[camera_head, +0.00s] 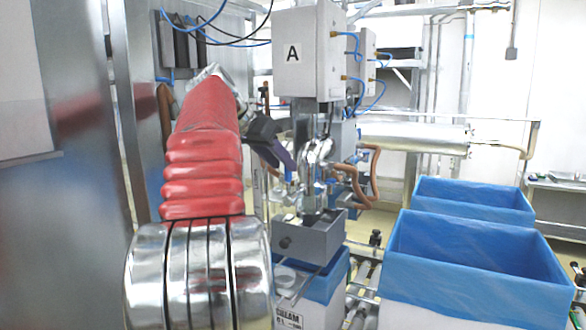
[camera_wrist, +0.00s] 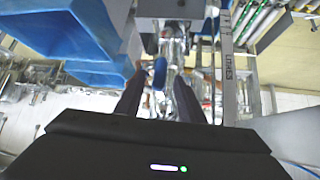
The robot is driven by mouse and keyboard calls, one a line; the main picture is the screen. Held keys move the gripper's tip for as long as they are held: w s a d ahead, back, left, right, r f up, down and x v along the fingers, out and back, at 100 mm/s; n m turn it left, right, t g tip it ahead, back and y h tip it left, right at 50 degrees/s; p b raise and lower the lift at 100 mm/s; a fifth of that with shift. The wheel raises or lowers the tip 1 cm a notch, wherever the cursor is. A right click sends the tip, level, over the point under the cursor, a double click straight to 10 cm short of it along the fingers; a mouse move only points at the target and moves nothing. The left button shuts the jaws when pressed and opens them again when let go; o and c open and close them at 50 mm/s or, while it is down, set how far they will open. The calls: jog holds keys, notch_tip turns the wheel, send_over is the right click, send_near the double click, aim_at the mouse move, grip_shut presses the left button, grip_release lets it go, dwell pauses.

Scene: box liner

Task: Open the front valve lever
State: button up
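My gripper (camera_wrist: 159,84) shows in the wrist view with its two dark fingers apart. A small blue piece (camera_wrist: 160,73), which looks like the valve lever's handle, lies between the fingertips; I see no clear contact. Shiny metal valve parts (camera_wrist: 175,52) are just behind it. In the head view my gripper (camera_head: 279,157) reaches from the left to the shiny valve assembly (camera_head: 318,160) under the white box marked A. The lever cannot be made out clearly there, partly behind the gripper.
The white box marked A (camera_head: 306,52) hangs above the valve. A grey open holder (camera_head: 309,240) is below it. Two blue-lined boxes (camera_head: 480,262) stand on the right. Copper hoses (camera_head: 373,175) and a metal cylinder (camera_head: 415,135) are behind. A metal panel (camera_head: 75,200) is on the left.

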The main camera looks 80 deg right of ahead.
jog(key=v, duration=0.8)
jog(key=shift+a+r, duration=0.3)
jog(key=shift+w, duration=0.15)
